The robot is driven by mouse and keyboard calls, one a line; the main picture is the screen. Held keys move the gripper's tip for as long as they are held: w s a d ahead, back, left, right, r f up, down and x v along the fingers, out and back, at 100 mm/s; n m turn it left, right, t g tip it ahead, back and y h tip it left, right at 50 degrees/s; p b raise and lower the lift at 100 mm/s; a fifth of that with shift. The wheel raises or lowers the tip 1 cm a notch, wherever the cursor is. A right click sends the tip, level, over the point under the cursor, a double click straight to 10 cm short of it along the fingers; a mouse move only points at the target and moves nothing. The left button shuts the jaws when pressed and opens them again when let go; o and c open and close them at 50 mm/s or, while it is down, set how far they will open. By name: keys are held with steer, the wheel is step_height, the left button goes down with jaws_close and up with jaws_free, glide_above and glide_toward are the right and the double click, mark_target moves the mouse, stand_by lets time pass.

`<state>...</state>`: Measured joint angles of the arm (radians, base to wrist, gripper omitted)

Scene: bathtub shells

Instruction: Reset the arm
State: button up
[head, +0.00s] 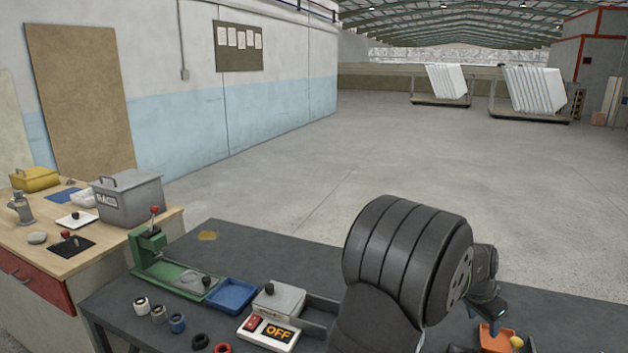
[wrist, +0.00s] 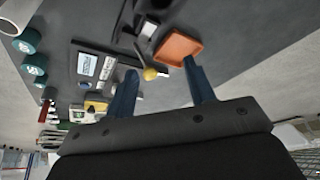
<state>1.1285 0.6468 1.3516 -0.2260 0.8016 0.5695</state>
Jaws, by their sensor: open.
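My gripper (wrist: 163,95) shows in the wrist view with its two blue-grey fingers spread apart and nothing between them. In the head view, my dark ribbed arm stands at the right of the dark bench (head: 300,247), and the gripper's fingers cannot be made out clearly behind it. An orange tray (head: 494,338) sits low at the right in the head view. In the wrist view the orange tray (wrist: 181,47) lies beyond the fingertips, with a yellow ball-shaped knob (wrist: 150,74) beside it.
On the bench are a green press (head: 150,250), a blue tray (head: 231,296), a grey box (head: 279,300), an OFF switch box (head: 268,334) and several small rings. A wooden table (head: 120,232) with a grey lidded box (head: 130,200) stands at left. The bench's back middle is clear.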

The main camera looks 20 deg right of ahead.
steer(key=shift+w, duration=0.9)
